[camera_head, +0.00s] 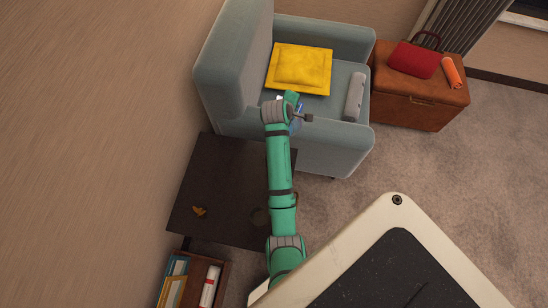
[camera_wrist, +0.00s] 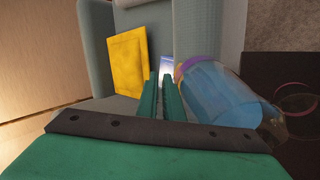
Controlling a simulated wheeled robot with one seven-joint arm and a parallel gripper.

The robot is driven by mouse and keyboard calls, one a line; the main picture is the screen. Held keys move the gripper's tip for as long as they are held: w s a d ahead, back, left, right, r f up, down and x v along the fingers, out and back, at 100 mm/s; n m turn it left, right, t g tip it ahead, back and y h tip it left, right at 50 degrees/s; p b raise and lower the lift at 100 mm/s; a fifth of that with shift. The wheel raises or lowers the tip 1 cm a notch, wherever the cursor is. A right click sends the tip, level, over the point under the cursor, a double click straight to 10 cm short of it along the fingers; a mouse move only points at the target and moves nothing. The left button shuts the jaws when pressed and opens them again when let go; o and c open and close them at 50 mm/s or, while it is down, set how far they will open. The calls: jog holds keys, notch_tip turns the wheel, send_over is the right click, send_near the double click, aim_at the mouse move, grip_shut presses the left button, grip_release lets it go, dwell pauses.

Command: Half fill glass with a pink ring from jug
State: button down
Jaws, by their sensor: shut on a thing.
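My gripper (camera_head: 291,98) is at the far end of the green arm, over the front of the armchair. In the wrist view its two green fingers (camera_wrist: 163,97) are close together, shut on what appears to be the jug's handle, though the grip is mostly hidden. The translucent blue jug (camera_wrist: 218,97) with a purple rim lies tilted just right of the fingers. A bit of its blue shows beside the gripper in the head view (camera_head: 298,118). A thin pink ring (camera_wrist: 297,84) of a glass shows over the dark table at the right of the wrist view.
The dark table (camera_head: 190,185) stands below the armchair (camera_head: 228,75), with a faint round glass (camera_head: 260,215) and a small yellow-brown item (camera_head: 199,210) on it. The chair holds a yellow cushion (camera_head: 300,69). A brown ottoman (camera_head: 425,102) is at the right; open carpet lies below it.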

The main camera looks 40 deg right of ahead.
jog(key=shift+a+r+h, duration=0.1)
jog(key=shift+r+h, duration=0.2)
jog(key=shift+r, duration=0.2)
jog(key=shift+s+a+f+t+h+p, duration=0.15)
jog(key=shift+a+f+t+h+p, duration=0.15)
jog(key=shift+t+h+p, duration=0.3)
dwell(1.8)
jog(key=shift+a+h, duration=0.1)
jog(key=shift+h, duration=0.3)
dwell(1.7)
jog(key=shift+d+r+y, duration=0.15)
jog(key=shift+d+y, duration=0.2)
jog(key=shift+y, duration=0.05)
jog(key=shift+w+d+r+g+y, duration=0.15)
jog(key=shift+w+r+g+y, duration=0.1)
jog(key=shift+g+y, duration=0.3)
jog(key=f+y, duration=0.1)
jog(key=d+f+g+y, duration=0.1)
jog(key=f, duration=0.1)
jog(key=shift+w+y, duration=0.2)
jog(key=shift+y, duration=0.05)
jog(key=shift+d, duration=0.1)
jog(key=shift+d, duration=0.1)
